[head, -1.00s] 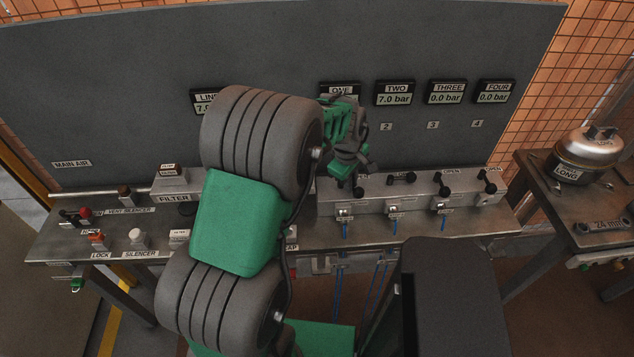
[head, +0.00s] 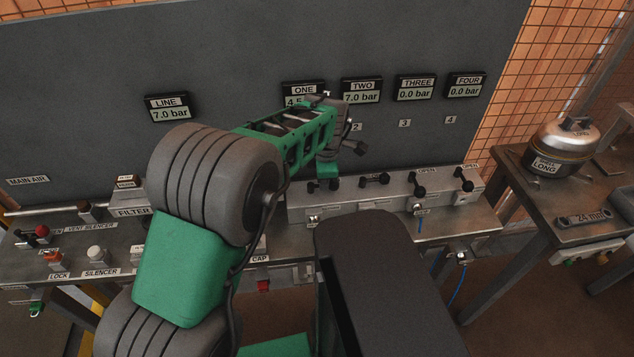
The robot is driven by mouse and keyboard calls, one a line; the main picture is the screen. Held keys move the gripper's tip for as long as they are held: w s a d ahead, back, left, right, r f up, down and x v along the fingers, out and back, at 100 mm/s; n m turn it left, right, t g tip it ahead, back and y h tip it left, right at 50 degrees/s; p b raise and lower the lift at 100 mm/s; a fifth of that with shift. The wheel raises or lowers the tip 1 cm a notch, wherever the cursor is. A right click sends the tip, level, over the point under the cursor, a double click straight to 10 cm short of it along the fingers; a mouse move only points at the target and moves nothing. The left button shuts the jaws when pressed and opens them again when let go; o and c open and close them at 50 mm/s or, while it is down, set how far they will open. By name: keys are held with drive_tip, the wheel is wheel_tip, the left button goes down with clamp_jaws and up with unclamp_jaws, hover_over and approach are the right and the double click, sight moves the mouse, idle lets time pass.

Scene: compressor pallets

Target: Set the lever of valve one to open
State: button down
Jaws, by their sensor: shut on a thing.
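The lever of valve one (head: 323,186) is a small dark handle at the left of the grey valve block (head: 350,205). It appears to lie sideways along the block, partly covered by my gripper. My gripper (head: 328,174) reaches down over it from above and is shut on it; the fingertips are small and partly hidden. The display for one (head: 303,91) is partly covered by my arm; its reading seems to start with 4.
The levers of valve two (head: 374,180), valve three (head: 419,190) and valve four (head: 466,184) stand to the right. The two display (head: 361,90) reads 7.0 bar. A filter label (head: 133,212) lies left. A metal pot (head: 562,146) stands on the right table.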

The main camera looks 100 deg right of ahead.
drive_tip(key=shift+s+r, duration=0.1)
idle(0.4)
drive_tip(key=c, duration=1.5)
unclamp_jaws()
wheel_tip(320, 180, up, 8)
drive_tip(key=a+b, duration=0.1)
drive_tip(key=shift+a+f, duration=0.2)
drive_tip(key=shift+f, duration=0.05)
drive_tip(key=shift+w, duration=0.25)
